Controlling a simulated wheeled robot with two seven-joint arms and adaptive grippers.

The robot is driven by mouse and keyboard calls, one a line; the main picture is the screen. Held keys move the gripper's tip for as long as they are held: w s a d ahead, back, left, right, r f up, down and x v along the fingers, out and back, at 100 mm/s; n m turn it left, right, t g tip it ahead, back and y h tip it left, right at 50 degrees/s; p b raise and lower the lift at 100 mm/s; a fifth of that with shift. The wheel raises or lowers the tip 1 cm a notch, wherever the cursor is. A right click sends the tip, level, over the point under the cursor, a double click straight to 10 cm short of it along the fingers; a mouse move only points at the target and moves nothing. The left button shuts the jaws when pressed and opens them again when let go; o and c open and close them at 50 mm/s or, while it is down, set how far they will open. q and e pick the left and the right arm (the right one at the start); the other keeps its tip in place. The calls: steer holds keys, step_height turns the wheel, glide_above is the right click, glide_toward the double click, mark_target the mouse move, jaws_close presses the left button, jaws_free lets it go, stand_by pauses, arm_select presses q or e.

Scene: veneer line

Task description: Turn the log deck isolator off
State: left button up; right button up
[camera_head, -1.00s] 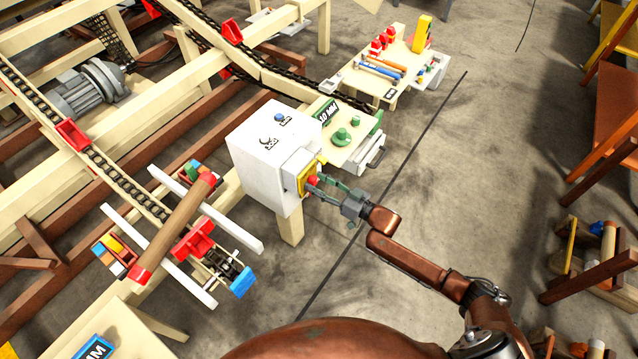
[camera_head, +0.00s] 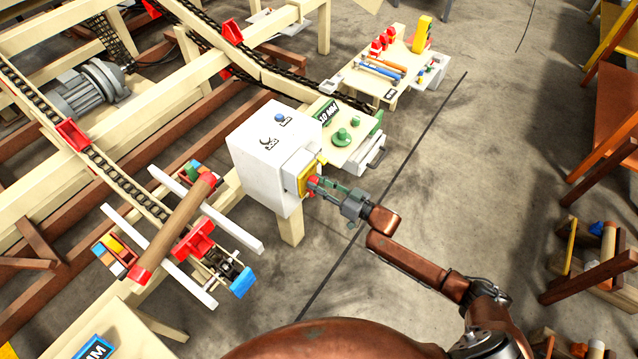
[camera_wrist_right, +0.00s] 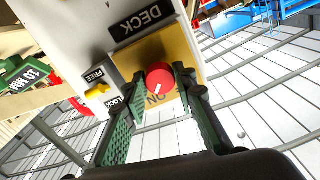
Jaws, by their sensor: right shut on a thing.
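The isolator is a white box (camera_head: 262,155) with a yellow plate (camera_head: 304,178) and a red knob (camera_head: 313,182) on its side. In the right wrist view the red knob (camera_wrist_right: 160,80) has a white line pointing down-left, near the upside-down ON lettering. A DECK label (camera_wrist_right: 141,24) sits above the yellow plate. My right gripper (camera_head: 322,184) is at the knob, with its green fingers on either side, shut on it. A small yellow lever (camera_wrist_right: 97,91) sits beside FREE and LOCK labels. My left gripper is not in view.
A small bench with a green knob (camera_head: 342,136) and a drawer handle stands right behind the box. A tool table (camera_head: 385,85) is farther back. The log (camera_head: 175,228) and chain deck lie to the left. Floor right of the box is clear.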

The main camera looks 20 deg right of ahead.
steer(key=shift+d, duration=0.1)
steer(key=n, duration=0.4)
steer(key=shift+w+n+p, duration=0.1)
steer(key=shift+n+p, duration=0.3)
steer(key=n, duration=0.9)
steer(key=shift+n+b, duration=0.7)
steer(key=shift+n, duration=1.2)
steer(key=o, duration=1.2)
steer(key=shift+n, duration=0.3)
steer(key=shift+c, duration=0.2)
